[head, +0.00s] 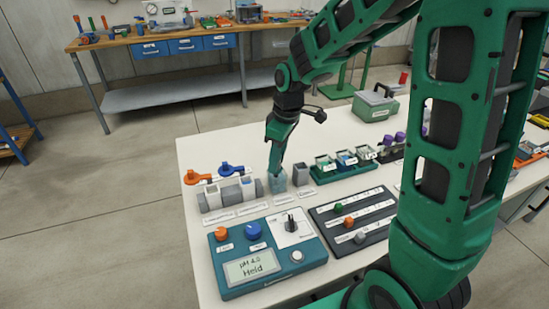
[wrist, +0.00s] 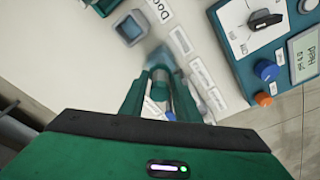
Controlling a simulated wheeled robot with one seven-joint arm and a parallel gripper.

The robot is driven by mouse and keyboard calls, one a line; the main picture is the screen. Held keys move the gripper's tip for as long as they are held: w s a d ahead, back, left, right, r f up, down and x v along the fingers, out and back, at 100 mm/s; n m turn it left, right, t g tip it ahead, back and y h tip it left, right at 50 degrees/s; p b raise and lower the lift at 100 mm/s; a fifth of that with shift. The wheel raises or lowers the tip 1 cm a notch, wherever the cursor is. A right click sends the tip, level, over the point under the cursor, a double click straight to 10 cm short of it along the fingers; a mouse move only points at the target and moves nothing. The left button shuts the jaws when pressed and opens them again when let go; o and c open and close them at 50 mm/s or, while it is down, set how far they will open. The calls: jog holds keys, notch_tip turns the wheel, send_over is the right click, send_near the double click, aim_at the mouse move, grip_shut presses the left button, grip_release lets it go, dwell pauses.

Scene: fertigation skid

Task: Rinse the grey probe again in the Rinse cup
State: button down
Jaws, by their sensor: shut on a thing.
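My gripper (head: 276,150) points down over the translucent bluish cup (head: 277,183) on the white table. In the wrist view my gripper (wrist: 160,92) is shut on a short upright cylinder, which I take to be the grey probe (wrist: 161,74); its top looks grey-green. Its lower end is hidden by the fingers and the cup, so I cannot tell how deep it sits. The bluish cup also shows in the wrist view (wrist: 158,56), just beyond the fingers. The labels in front of the cups are too small to read in the head view.
A grey square cup (head: 300,174) stands just right of the bluish cup. A grey holder block (head: 228,193) with orange and blue handled things is left. In front are the meter (head: 262,262), reading "pH 4.0 Held", and a dark slider panel (head: 352,218). A green rack (head: 344,165) stands right.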

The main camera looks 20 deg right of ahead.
jog(key=shift+r, duration=0.1)
jog(key=shift+r, duration=0.7)
jog(key=shift+f, duration=0.1)
jog(key=shift+f, duration=0.7)
jog(key=shift+r, duration=0.15)
jog(key=shift+r, duration=0.7)
jog(key=shift+f, duration=0.2)
jog(key=shift+f, duration=0.65)
jog(key=shift+r, duration=0.15)
